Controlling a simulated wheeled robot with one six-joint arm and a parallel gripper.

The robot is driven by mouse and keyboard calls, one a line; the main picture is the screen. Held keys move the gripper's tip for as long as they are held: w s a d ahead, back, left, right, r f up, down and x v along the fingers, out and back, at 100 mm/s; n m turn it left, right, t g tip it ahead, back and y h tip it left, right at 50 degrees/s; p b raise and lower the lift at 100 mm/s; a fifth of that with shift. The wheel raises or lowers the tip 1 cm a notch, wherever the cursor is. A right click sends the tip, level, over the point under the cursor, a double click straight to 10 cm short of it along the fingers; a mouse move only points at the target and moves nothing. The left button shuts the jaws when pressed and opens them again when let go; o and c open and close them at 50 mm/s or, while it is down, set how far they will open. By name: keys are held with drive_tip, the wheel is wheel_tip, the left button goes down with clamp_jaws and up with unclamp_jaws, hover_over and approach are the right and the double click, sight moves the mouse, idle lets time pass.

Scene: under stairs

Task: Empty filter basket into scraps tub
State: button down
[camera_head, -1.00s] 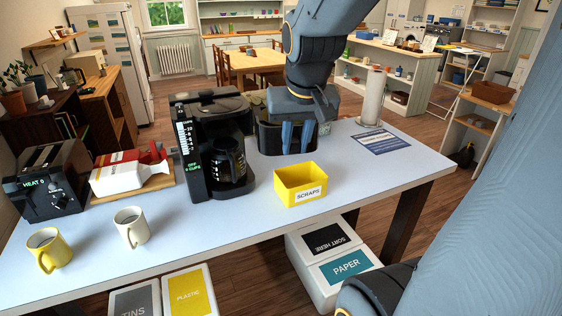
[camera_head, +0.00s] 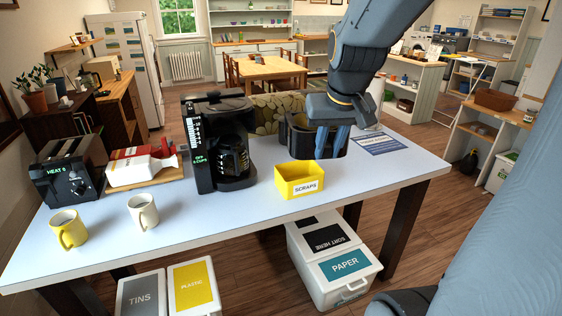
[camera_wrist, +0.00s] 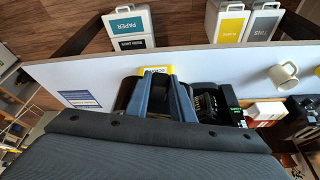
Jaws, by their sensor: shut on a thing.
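The yellow tub labelled SCRAPS (camera_head: 299,190) stands on the table near its front edge. In the wrist view the tub (camera_wrist: 156,70) shows just beyond my fingers. My gripper (camera_head: 333,143) is shut on the black filter basket (camera_head: 299,137), behind and to the right of the tub. The basket looks upright; its contents are hidden, and I cannot tell whether it touches the table. In the wrist view my gripper (camera_wrist: 160,98) partly hides the basket (camera_wrist: 124,94). The black coffee maker (camera_head: 203,120), with its glass carafe, stands left of the tub.
A toaster (camera_head: 68,178), a red-and-white item (camera_head: 128,170) on a board, a yellow mug (camera_head: 67,232) and a white mug (camera_head: 143,213) occupy the table's left. A patterned object (camera_head: 266,112) is behind the basket. Sorting bins (camera_head: 332,262) stand below. The table's right front is clear.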

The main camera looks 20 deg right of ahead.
drive_tip(key=w+d+f+n+y, duration=0.1)
drive_tip(key=w+d+f+n, duration=0.2)
drive_tip(key=w+d+f, duration=0.2)
drive_tip(key=w+d+f+n+y+b, duration=0.1)
drive_tip(key=w+d+f+n, duration=0.2)
drive_tip(key=w+d+f, duration=0.3)
drive_tip(key=w+d+f+n+y, duration=0.1)
drive_tip(key=w+d+f+n, duration=0.2)
drive_tip(key=d, duration=1.1)
drive_tip(key=w+f, duration=0.2)
drive_tip(key=w, duration=0.2)
drive_tip(key=shift+w+f+b, duration=0.2)
drive_tip(key=shift+w+b, duration=0.05)
drive_tip(key=shift+b, duration=0.1)
drive_tip(key=shift+a, duration=0.1)
drive_tip(key=a+r+n+h+b, duration=0.1)
drive_tip(key=a+r+h+b, duration=0.4)
drive_tip(key=a+h+b, duration=0.2)
drive_tip(key=shift+a+r+b, duration=0.15)
drive_tip(key=shift+a+b, duration=0.15)
drive_tip(key=shift+b, duration=0.45)
drive_tip(key=b, duration=0.2)
drive_tip(key=h+b, duration=0.1)
drive_tip(key=b, duration=0.2)
drive_tip(key=shift+s+a+r+n, duration=0.1)
drive_tip(key=shift+a+r+n, duration=0.05)
drive_tip(key=shift+a+n, duration=0.2)
